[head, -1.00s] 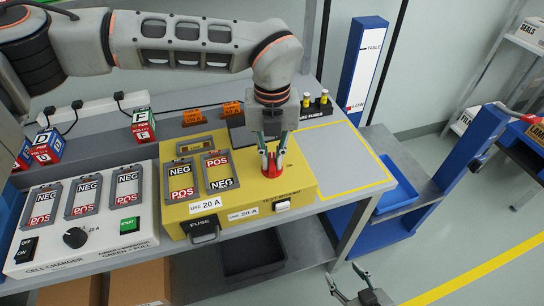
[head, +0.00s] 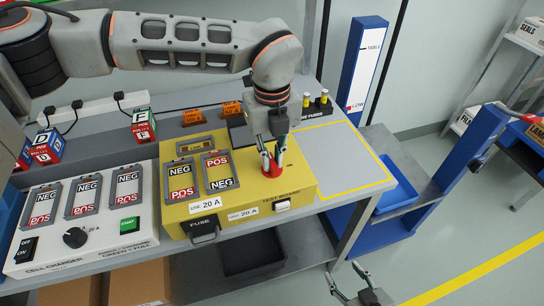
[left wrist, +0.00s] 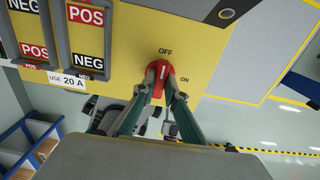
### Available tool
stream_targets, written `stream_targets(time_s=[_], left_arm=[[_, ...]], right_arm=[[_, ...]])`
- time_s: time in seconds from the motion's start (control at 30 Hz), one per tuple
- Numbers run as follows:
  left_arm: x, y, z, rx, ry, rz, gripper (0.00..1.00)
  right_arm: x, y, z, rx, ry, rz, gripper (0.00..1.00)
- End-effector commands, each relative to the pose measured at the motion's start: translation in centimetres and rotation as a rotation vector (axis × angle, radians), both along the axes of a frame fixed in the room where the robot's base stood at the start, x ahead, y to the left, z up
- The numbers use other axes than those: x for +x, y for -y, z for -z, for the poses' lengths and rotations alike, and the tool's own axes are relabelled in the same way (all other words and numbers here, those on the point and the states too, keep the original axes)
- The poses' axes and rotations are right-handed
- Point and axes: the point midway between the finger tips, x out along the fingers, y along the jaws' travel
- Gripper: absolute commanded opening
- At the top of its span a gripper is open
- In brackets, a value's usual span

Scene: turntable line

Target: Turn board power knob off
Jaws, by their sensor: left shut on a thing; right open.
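The yellow test board (head: 300,186) stands on the workbench. Its red power knob (head: 266,188) is on the top face, partly hidden by my left gripper (head: 271,168). In the left wrist view, the knob (left wrist: 163,73) lies between the fingertips of my left gripper (left wrist: 162,84), which are shut on it. The knob's white line points up toward the OFF label (left wrist: 165,51); the ON label (left wrist: 185,79) is to its right. My right gripper (head: 346,276) is open and empty, low in front of the bench.
The white cell charger (head: 100,245) with battery slots and a black dial stands left of the board. A yellow-outlined bench area (head: 345,158) to the right is clear. A fuse rack (head: 318,106) stands behind. A blue tray (head: 398,185) is further right.

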Motion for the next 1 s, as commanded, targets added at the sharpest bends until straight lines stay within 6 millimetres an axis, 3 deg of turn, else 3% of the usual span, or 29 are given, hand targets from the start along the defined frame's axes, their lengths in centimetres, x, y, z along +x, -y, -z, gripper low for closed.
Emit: stream_targets(time_s=[0.07,0.1,0.17,0.57,0.73,1.0], left_arm=[[0.2,0.0,-0.2,-0.002,0.005,-0.003,0.0],[0.2,0.0,-0.2,-0.002,0.005,-0.003,0.17],[0.2,0.0,-0.2,-0.002,0.004,-0.003,0.28],[0.1,0.0,-0.5,-0.001,0.003,0.0,0.28],[0.1,0.0,-2.7,-0.002,0.005,-0.001,0.28],[0.2,0.0,-8.2,-0.002,0.006,-0.002,0.28]], right_arm=[[0.0,0.0,0.0,0.0,0.0,0.0,0.51],[0.0,0.0,0.0,0.0,0.0,0.0,0.51],[0.0,0.0,0.0,0.0,0.0,0.0,0.51],[-0.1,0.1,0.2,-0.004,-0.004,0.0,0.51],[0.0,0.1,0.1,-0.002,-0.003,0.0,0.51],[0.0,0.0,0.1,-0.001,-0.001,0.0,0.51]])
